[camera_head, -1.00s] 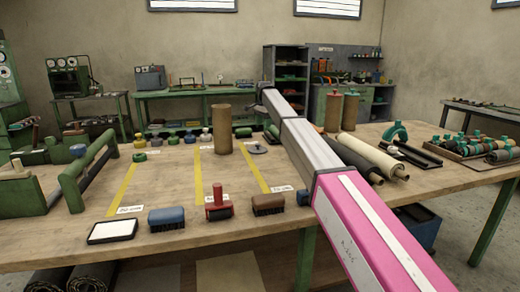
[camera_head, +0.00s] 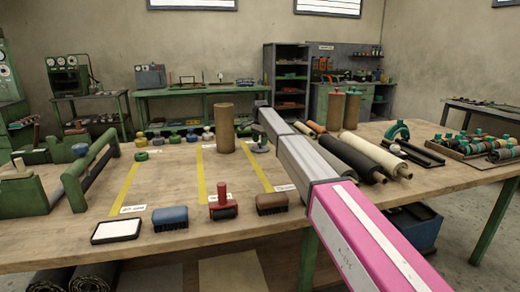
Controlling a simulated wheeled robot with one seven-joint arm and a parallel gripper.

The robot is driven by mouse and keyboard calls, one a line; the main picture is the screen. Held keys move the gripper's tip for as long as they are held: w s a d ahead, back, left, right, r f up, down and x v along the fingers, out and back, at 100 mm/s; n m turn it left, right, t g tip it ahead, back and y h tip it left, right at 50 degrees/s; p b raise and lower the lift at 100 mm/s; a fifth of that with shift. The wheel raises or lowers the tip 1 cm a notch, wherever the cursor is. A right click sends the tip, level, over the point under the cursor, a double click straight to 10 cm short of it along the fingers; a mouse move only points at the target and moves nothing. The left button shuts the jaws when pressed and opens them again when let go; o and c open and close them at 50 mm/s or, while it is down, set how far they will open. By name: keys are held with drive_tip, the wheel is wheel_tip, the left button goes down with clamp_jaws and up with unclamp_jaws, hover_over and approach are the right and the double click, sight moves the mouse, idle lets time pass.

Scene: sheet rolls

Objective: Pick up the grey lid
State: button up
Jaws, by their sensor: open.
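The grey lid (camera_head: 259,150) is a small flat disc lying on the wooden table, just right of the tall brown cylinder (camera_head: 223,128). My gripper (camera_head: 261,138) hangs from the far end of my arm, over the lid. Its fingers are small and partly merged with the lid in this view. They appear open, with nothing held. I cannot tell whether they touch the lid or stand just above it.
Yellow strips (camera_head: 201,176) cross the table. Brushes (camera_head: 170,218) and a white-topped pad (camera_head: 116,229) line the front edge. Small pots (camera_head: 175,139) stand at the back left. Long rolls (camera_head: 365,155) lie right of my arm. A green frame (camera_head: 92,172) stands left.

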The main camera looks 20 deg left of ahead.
wheel_tip(320, 180, down, 2)
drive_tip(key=shift+f, duration=0.1)
drive_tip(key=c, duration=1)
